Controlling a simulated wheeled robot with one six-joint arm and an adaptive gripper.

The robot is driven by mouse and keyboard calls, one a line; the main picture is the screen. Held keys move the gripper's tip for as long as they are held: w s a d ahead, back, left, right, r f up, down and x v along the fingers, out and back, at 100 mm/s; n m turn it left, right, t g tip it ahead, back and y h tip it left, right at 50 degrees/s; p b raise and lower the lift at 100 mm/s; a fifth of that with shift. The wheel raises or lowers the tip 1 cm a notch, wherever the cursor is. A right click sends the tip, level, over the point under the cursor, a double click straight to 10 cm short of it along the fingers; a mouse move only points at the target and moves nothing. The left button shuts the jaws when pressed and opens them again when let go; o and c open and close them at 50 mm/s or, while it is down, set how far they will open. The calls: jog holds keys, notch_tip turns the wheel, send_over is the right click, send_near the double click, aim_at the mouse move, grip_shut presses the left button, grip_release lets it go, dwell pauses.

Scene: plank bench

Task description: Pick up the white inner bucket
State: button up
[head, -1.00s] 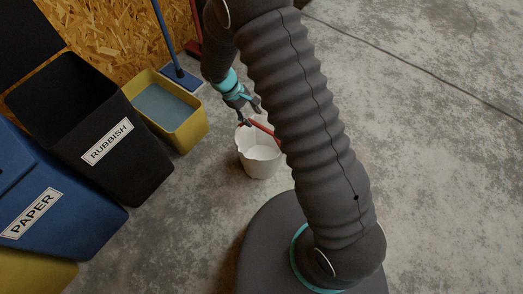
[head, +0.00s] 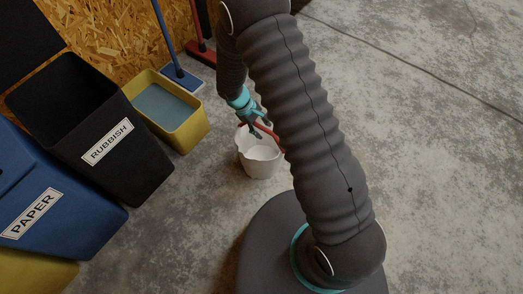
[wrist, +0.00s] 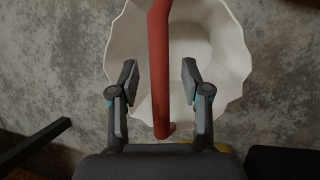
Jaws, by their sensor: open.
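The white bucket (head: 259,157) stands upright on the concrete floor in the head view, just beyond my base. It has a red handle (head: 264,130) across its top. In the wrist view the white bucket (wrist: 232,60) lies below my gripper, with the red handle (wrist: 160,70) running up the middle of the picture. My gripper (wrist: 160,82) is open, with one finger on each side of the handle and a gap to it on both sides.
A yellow tub (head: 190,128) stands left of the bucket, near a black rubbish bin (head: 140,165) and a blue paper bin (head: 85,215). The floor to the right is clear.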

jog(key=shift+f+b, duration=0.25)
jog(key=shift+b, duration=0.1)
dwell(0.3)
grip_shut()
